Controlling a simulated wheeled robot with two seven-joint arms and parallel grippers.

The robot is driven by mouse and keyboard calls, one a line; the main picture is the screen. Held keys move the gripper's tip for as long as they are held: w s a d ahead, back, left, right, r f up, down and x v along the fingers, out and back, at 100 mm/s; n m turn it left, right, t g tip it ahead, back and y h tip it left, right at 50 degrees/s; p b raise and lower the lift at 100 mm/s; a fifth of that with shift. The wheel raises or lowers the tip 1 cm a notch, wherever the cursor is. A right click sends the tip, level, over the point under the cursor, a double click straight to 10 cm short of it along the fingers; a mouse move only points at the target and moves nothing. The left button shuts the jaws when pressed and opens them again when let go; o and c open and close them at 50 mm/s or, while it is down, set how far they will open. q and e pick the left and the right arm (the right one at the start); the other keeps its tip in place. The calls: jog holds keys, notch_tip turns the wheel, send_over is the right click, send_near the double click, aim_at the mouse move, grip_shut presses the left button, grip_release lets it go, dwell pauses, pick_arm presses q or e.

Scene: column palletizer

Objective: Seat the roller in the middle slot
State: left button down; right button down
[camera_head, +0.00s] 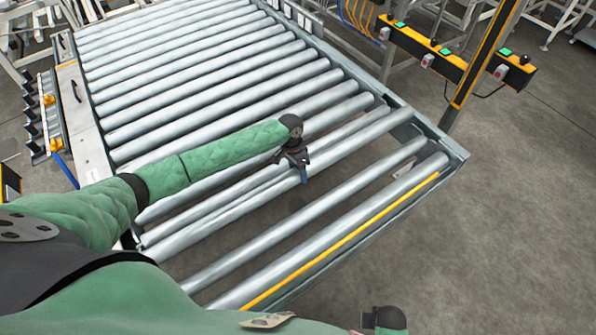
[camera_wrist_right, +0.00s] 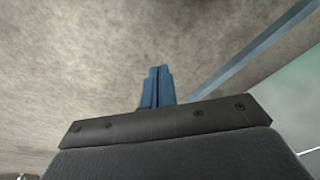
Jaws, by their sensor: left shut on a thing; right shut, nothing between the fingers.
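The roller (camera_head: 362,139) is a long, bright metal cylinder lying across the near part of the conveyor frame. My left gripper (camera_head: 303,176) is shut on it from above, right of its middle. Its left end is close to the neighbouring roller behind it, and its right end is near the right side rail, so it looks slightly skewed. Whether its ends rest in slots cannot be told. An open gap lies in front of it, before the two nearest rollers. My right gripper (camera_wrist_right: 157,88) is shut and empty above the floor in the right wrist view.
The conveyor's right rail (camera_head: 425,124) and yellow-striped front edge (camera_head: 345,243) bound the work area. Several seated rollers fill the far part. A control bar with buttons (camera_head: 455,65) stands at the upper right. The floor to the right is clear.

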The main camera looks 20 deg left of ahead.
pick_arm(q)
jog(key=shift+f, duration=0.2)
pick_arm(e)
jog(key=shift+s+a+r, duration=0.1)
jog(key=shift+a+r, duration=0.2)
jog(key=shift+r, duration=0.6)
